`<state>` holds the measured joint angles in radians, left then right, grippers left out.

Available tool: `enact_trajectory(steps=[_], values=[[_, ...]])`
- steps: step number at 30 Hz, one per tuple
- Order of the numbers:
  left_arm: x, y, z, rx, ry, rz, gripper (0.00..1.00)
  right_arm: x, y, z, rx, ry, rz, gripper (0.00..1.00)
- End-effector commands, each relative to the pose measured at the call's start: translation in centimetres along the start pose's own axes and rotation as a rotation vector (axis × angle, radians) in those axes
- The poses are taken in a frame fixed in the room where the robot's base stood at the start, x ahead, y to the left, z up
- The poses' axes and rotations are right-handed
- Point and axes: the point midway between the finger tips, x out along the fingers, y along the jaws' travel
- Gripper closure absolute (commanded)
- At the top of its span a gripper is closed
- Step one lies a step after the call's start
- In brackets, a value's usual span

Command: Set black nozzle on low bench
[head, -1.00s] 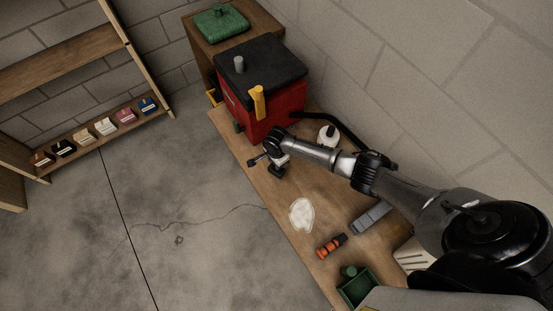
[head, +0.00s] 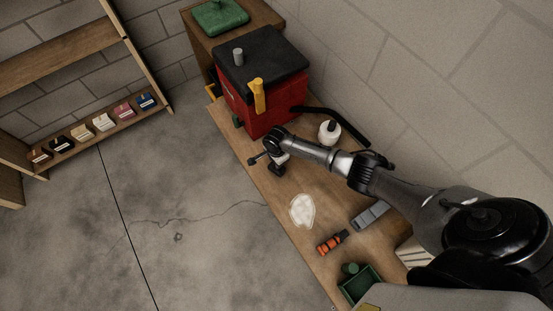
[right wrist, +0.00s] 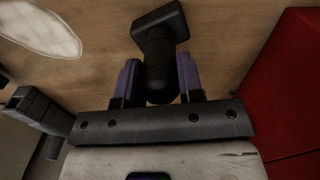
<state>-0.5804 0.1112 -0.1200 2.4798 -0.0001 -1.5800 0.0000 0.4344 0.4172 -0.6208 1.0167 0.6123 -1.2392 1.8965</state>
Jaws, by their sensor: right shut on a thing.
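The black nozzle (right wrist: 161,45) is between the purple-padded fingers of my right gripper (right wrist: 158,78) in the right wrist view, its wide head pointing away from the palm. My right gripper (head: 277,168) is shut on it, over the wooden low bench (head: 270,201) near its floor-side edge. The nozzle shows only as a small dark shape there in the head view. I cannot tell whether it touches the bench top. My left gripper is not in view.
A red box with a black lid (head: 262,85) stands just beyond the gripper. A white bottle (head: 329,133), black pipe (head: 350,127), pale patch (head: 302,210), orange-and-black tool (head: 332,242), grey block (head: 371,215) and green bin (head: 359,286) are on the bench. Bare wood surrounds the gripper.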

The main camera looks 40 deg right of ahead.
Motion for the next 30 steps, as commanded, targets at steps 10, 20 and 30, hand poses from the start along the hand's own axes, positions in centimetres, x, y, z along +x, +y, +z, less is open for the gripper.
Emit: enact_trajectory(steps=[10, 20, 30], values=[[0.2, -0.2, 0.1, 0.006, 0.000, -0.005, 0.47, 0.3, 0.0, 0.0, 0.000, 0.000, 0.000, 0.98], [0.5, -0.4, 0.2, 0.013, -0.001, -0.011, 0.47, 0.8, 0.0, 0.0, 0.000, 0.000, -0.001, 0.98], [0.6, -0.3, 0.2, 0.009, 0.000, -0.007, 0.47, 1.0, 0.0, 0.0, 0.000, 0.000, -0.001, 0.50]])
